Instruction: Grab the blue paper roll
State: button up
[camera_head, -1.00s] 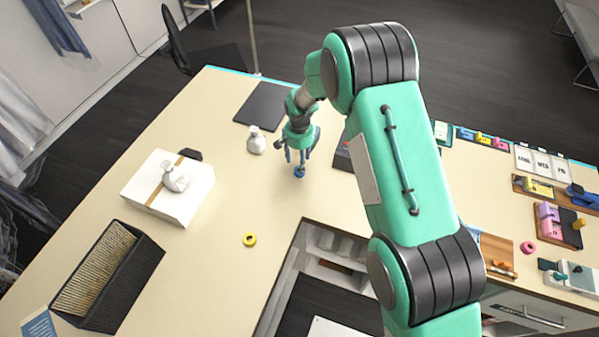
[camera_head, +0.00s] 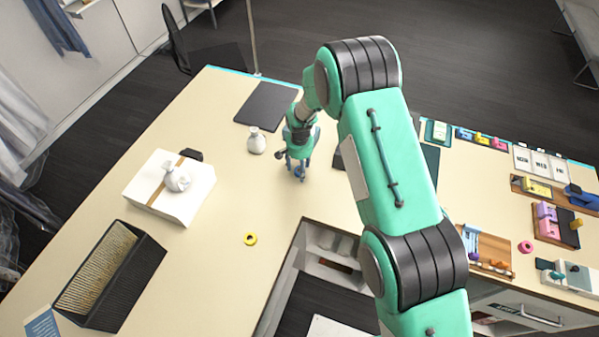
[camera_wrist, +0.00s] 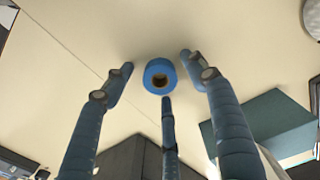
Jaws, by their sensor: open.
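The blue paper roll (camera_wrist: 160,76) lies on the cream tabletop, its round end with a dark core hole facing the wrist camera. My gripper (camera_wrist: 159,75) is open, with two fingertips on either side of the roll and a third finger just below it in the picture. In the wrist view, gaps show between the side fingertips and the roll. In the head view my gripper (camera_head: 298,170) points down low over the desk, and the roll cannot be made out clearly behind its fingers.
A white crumpled pouch (camera_head: 256,140) stands left of my gripper. A dark mat (camera_head: 266,106) lies behind it. A white box (camera_head: 152,193) and a black file holder (camera_head: 108,280) are further left. A yellow ring (camera_head: 250,239) lies in front. The nearby desk is mostly bare.

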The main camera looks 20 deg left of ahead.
jog(key=c, duration=1.1)
jog(key=shift+r, duration=0.1)
jog(key=shift+r+b, duration=0.35)
jog(key=shift+r, duration=0.7)
jog(key=shift+s+d+r, duration=0.15)
jog(key=shift+s+r, duration=0.1)
jog(key=shift+r, duration=0.4)
jog(key=s+d+b, duration=0.1)
jog(key=s+d, duration=0.2)
jog(key=s, duration=0.1)
jog(key=s+d+r, duration=0.1)
jog(key=s+d, duration=0.2)
jog(key=s, duration=0.1)
jog(key=s+d+b, duration=0.1)
jog(key=s+d, duration=0.2)
jog(key=s, duration=0.1)
jog(key=shift+s+r+b, duration=0.25)
jog(key=shift+s+b, duration=0.05)
